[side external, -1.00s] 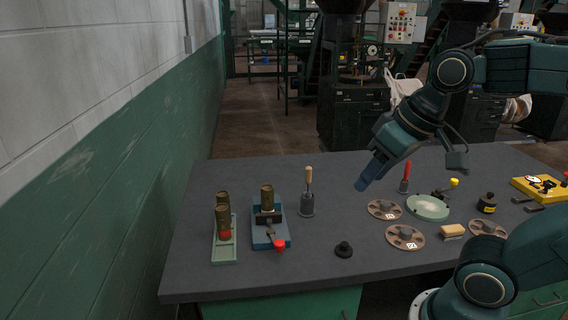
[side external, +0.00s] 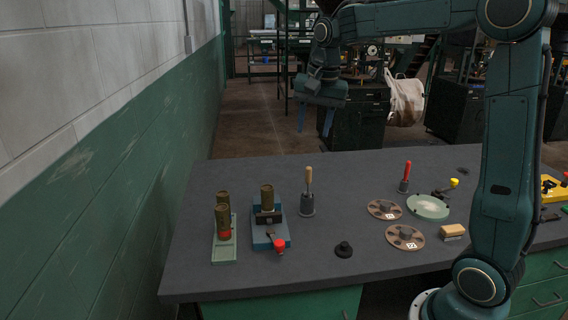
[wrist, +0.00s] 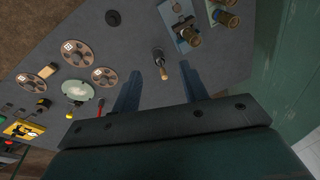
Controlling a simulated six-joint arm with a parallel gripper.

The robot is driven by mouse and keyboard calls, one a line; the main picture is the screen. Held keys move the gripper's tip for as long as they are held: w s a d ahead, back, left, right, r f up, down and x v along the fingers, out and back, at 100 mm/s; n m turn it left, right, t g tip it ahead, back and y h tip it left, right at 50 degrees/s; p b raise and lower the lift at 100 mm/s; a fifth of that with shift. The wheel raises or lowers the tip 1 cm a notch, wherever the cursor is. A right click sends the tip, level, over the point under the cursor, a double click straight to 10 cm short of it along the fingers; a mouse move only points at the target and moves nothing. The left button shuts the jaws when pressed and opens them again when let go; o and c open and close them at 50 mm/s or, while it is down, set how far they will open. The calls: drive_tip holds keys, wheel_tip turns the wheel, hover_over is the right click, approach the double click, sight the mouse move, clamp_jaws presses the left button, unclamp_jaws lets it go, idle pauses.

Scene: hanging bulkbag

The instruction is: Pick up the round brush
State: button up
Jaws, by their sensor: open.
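A tool with an upright wooden handle (side external: 308,176) stands in a grey cylindrical holder (side external: 307,206) left of the table's middle. It looks like the round brush, but its bristle end is hidden in the holder. My gripper (side external: 314,130) is open and empty, pointing down high above the table, clear of the tool. In the wrist view, the wooden handle (wrist: 164,74) shows between the two spread blue fingers (wrist: 160,78), well below them.
Left of it are a blue fixture (side external: 282,229) and a green tray (side external: 224,252) with brass cylinders. A black knob (side external: 343,249) sits in front. To the right are a red-handled tool (side external: 406,172), reels (side external: 404,237) and a pale green dish (side external: 428,207). A wall borders the left.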

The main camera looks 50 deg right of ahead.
drive_tip(key=w+d+f+m+g, duration=0.1)
drive_tip(key=w+d+f+m, duration=0.3)
drive_tip(key=w+d, duration=0.2)
drive_tip(key=m+g, duration=0.1)
drive_tip(key=m, duration=0.3)
hover_over(309, 167)
drive_tip(key=shift+y, duration=0.3)
wheel_tip(309, 167, down, 7)
drive_tip(key=shift+r, duration=0.2)
drive_tip(key=shift+f, duration=0.1)
drive_tip(key=shift+f, duration=4.2)
drive_tip(key=shift+w+f, duration=0.1)
drive_tip(key=shift+f, duration=2.5)
